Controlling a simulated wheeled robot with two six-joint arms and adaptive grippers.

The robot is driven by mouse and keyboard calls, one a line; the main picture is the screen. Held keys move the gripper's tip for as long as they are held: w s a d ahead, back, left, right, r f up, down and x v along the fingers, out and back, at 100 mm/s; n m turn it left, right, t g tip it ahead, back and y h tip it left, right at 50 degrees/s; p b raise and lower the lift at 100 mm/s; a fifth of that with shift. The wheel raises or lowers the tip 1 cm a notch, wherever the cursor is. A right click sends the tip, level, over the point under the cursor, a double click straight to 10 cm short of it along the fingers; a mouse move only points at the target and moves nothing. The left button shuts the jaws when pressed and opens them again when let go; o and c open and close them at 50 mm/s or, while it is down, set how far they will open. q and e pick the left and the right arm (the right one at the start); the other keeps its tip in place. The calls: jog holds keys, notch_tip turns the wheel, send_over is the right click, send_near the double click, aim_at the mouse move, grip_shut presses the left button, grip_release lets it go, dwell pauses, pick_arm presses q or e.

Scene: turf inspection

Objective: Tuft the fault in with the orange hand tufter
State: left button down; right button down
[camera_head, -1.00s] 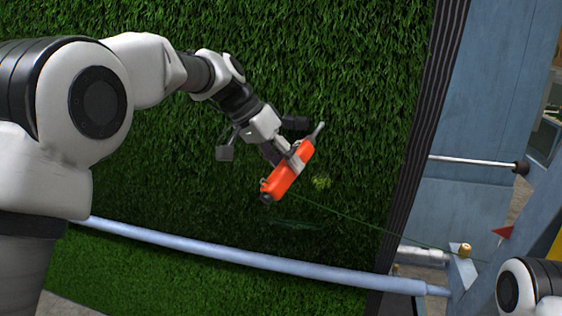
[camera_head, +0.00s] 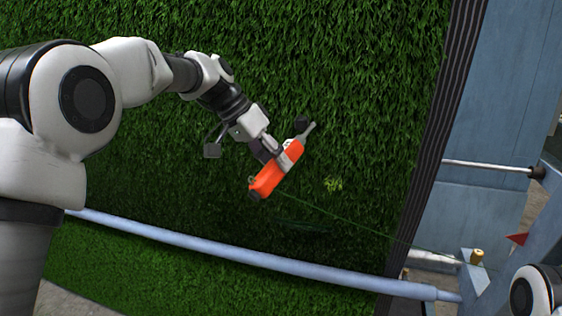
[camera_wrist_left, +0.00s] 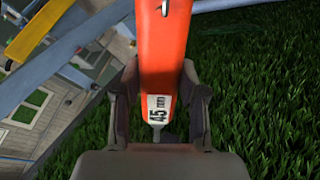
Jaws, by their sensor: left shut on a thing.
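The orange hand tufter (camera_head: 268,181) is held in my left gripper (camera_head: 272,150), in front of the hanging turf (camera_head: 330,70). It is tilted, its grey tip up and right, its dark end down and left. In the left wrist view the tufter (camera_wrist_left: 163,50) stands between the two fingers (camera_wrist_left: 160,100), with a white label reading "45 mm". A pale yellow-green spot (camera_head: 333,184) shows on the turf, right of the tufter and apart from it. A darker patch (camera_head: 302,226) lies below; I cannot tell which is the fault. My right gripper is out of frame.
A thin green strand (camera_head: 360,226) runs from near the tufter to a brass-coloured fitting (camera_head: 477,257) at right. A pale blue bar (camera_head: 240,258) crosses in front of the lower turf. A blue frame (camera_head: 500,215) with a black-ended rod (camera_head: 495,167) and a red flag (camera_head: 518,239) stands at right.

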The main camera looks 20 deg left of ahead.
pick_arm(q)
jog(key=shift+w+a+r, duration=0.1)
jog(key=shift+a, duration=2.3)
jog(key=s+f+b, duration=0.2)
jog(key=s+b, duration=0.5)
jog(key=shift+s+f, duration=0.15)
jog(key=shift+s, duration=0.15)
